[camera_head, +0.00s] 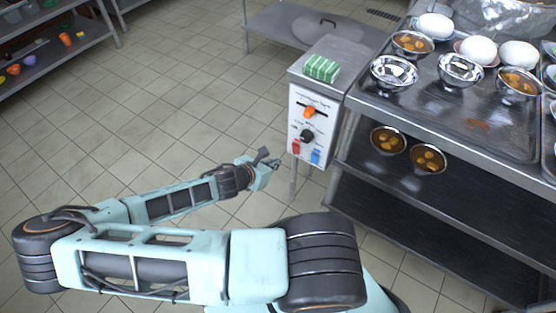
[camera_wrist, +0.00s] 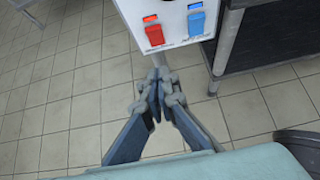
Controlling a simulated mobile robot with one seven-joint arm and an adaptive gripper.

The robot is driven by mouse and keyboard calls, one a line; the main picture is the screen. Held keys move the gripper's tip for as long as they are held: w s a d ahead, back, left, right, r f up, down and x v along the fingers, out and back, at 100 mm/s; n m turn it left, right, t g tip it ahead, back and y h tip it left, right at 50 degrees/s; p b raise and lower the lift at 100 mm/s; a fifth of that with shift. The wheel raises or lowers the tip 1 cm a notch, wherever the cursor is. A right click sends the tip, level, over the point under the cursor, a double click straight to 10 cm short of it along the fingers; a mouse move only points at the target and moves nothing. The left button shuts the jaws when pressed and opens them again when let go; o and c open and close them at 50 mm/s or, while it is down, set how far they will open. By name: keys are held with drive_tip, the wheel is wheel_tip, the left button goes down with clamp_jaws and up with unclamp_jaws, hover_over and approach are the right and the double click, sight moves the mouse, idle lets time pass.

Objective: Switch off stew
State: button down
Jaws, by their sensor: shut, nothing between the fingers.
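A white control panel (camera_head: 322,125) is on the front of a metal box beside the steel table. It has an orange knob (camera_head: 309,112), a black knob (camera_head: 307,136), a red switch (camera_head: 295,147) at lower left and a blue switch (camera_head: 315,156) at lower right. The wrist view shows the red switch (camera_wrist: 154,34) and the blue switch (camera_wrist: 196,22) close up, with small lit windows above them. Their labels are too blurred to read. My gripper (camera_head: 268,160) is shut and empty, left of and a little below the panel. In the wrist view its fingertips (camera_wrist: 158,80) are below the switches, apart from them.
A green-and-white striped cloth (camera_head: 321,68) lies on the box. The steel table (camera_head: 450,105) at right holds several bowls, with two more bowls of stew (camera_head: 388,140) on its shelf. A round lid (camera_head: 328,27) lies on a bench behind. The tiled floor at left is clear.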

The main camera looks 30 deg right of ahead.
sight(295, 147)
drive_tip(key=shift+w+d+f+b, duration=0.45)
drive_tip(key=shift+w+d+f, duration=0.25)
drive_tip(key=shift+d, duration=0.85)
drive_tip(key=shift+w+d+f+b, duration=0.4)
drive_tip(key=shift+w+d+f, duration=0.3)
drive_tip(key=shift+d, duration=0.9)
drive_tip(key=shift+w+d+f+b, duration=0.5)
drive_tip(key=shift+d+f, duration=0.35)
drive_tip(key=shift+d, duration=0.7)
drive_tip(key=shift+r, duration=0.1)
drive_tip(key=shift+w+d+r+p, duration=0.15)
drive_tip(key=shift+d+r+p, duration=0.1)
drive_tip(key=shift+d+p, duration=0.25)
drive_tip(key=shift+a+f, duration=0.15)
drive_tip(key=shift+f, duration=0.05)
drive_tip(key=shift+r, duration=0.15)
